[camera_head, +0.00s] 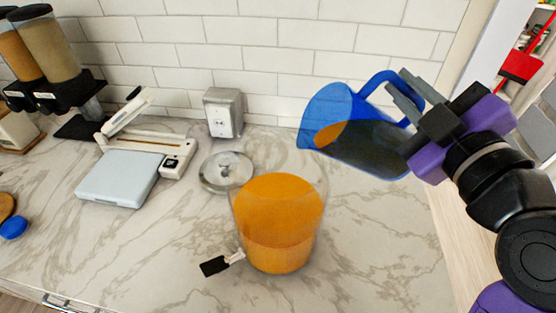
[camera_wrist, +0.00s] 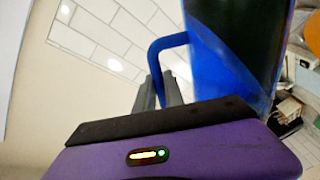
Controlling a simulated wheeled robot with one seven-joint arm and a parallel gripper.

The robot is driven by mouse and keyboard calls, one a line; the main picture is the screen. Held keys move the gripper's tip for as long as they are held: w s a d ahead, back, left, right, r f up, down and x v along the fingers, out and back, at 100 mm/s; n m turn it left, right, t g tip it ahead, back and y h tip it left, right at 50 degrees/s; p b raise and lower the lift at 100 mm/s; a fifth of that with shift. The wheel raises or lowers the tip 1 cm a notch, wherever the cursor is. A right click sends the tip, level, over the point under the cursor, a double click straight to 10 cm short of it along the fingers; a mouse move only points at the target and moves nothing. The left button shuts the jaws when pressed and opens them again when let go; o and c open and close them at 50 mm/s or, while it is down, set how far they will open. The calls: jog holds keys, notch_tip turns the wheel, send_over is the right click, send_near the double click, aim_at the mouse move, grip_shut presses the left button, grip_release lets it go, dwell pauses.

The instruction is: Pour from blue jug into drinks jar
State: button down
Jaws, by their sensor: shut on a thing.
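The blue jug (camera_head: 350,110) is held in the air to the right of the drinks jar, above the counter. It is tilted with its mouth toward the left, and some orange liquid shows inside near the lip. My gripper (camera_head: 405,92) is shut on the jug's handle. In the wrist view the jug (camera_wrist: 232,62) fills the upper right, with its handle beside the fingers (camera_wrist: 160,92). The clear drinks jar (camera_head: 277,257) stands upright on the counter with orange liquid in it and a black-handled tap at its lower left. No stream between jug and jar is visible.
A round clear lid (camera_head: 227,171) lies behind the jar on the marble counter (camera_head: 180,240). The counter's right edge is near my arm.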

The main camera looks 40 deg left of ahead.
jog(key=shift+s+a+r+n+p, duration=0.3)
jog(key=shift+r+n, duration=0.15)
jog(key=shift+r, duration=0.15)
jog(key=shift+s+a+r+n+p, duration=0.15)
jog(key=shift+s+r+n+p, duration=0.1)
jog(key=shift+r+n, duration=0.3)
dwell(1.3)
jog(key=shift+s+a+r+n, duration=0.15)
jog(key=shift+s+a+n, duration=0.1)
jog(key=shift+s+n, duration=0.15)
dwell(1.6)
jog(key=shift+w, duration=0.1)
